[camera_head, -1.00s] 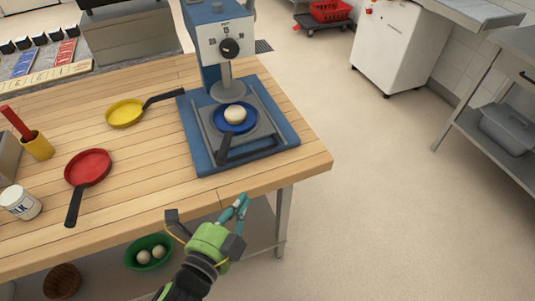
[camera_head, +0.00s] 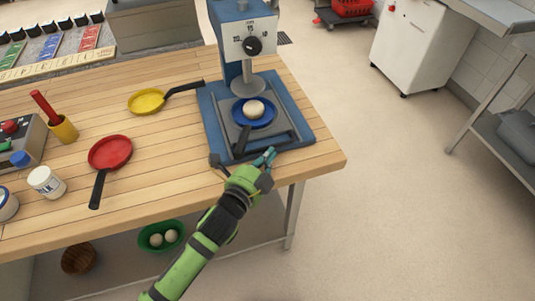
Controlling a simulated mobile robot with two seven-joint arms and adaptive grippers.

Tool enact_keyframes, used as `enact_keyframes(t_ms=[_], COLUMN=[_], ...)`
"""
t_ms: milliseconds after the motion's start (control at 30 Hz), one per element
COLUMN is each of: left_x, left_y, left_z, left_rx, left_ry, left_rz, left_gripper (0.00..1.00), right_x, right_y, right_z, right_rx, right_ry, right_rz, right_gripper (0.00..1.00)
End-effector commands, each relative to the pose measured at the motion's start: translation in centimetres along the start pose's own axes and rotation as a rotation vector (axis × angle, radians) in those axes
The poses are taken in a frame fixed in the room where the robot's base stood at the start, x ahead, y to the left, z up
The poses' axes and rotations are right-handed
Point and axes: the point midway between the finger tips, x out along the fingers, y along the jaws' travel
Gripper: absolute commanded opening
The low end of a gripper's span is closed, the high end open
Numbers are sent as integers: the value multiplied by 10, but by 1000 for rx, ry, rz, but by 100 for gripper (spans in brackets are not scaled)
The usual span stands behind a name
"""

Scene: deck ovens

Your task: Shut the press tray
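The blue press (camera_head: 250,45) stands at the right end of the wooden table, its round plate raised on a column. Its grey tray (camera_head: 283,128) is pulled out toward the front on the blue base. A small blue pan (camera_head: 267,113) with a pale dough ball (camera_head: 253,110) sits on the tray, its dark handle pointing to the front. My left gripper (camera_head: 240,160) is at the front edge of the press, close to the tray's front bar. Its fingers are spread apart with nothing between them. I cannot tell whether it touches the bar. My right gripper is not in view.
A yellow pan (camera_head: 146,101) and a red pan (camera_head: 110,152) lie on the wooden table (camera_head: 190,150) left of the press. A white jar (camera_head: 46,182) and a yellow cup (camera_head: 64,130) stand farther left. A green bowl (camera_head: 160,236) sits on the shelf below.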

Motion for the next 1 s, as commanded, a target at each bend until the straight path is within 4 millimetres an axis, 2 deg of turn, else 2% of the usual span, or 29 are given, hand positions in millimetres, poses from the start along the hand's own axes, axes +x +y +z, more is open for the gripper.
enact_keyframes(t_ms=[333,667,1000], left_x=[3,34,35], left_y=[-1,-11,-11], left_z=[3,34,36], left_rx=[1,2,1], left_ry=[1,0,-2], left_rz=[-1,-2,-2], left_gripper=[0,0,0], right_x=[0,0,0], right_y=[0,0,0], right_z=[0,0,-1], right_rx=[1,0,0], right_ry=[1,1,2], right_rz=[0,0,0], right_gripper=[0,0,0])
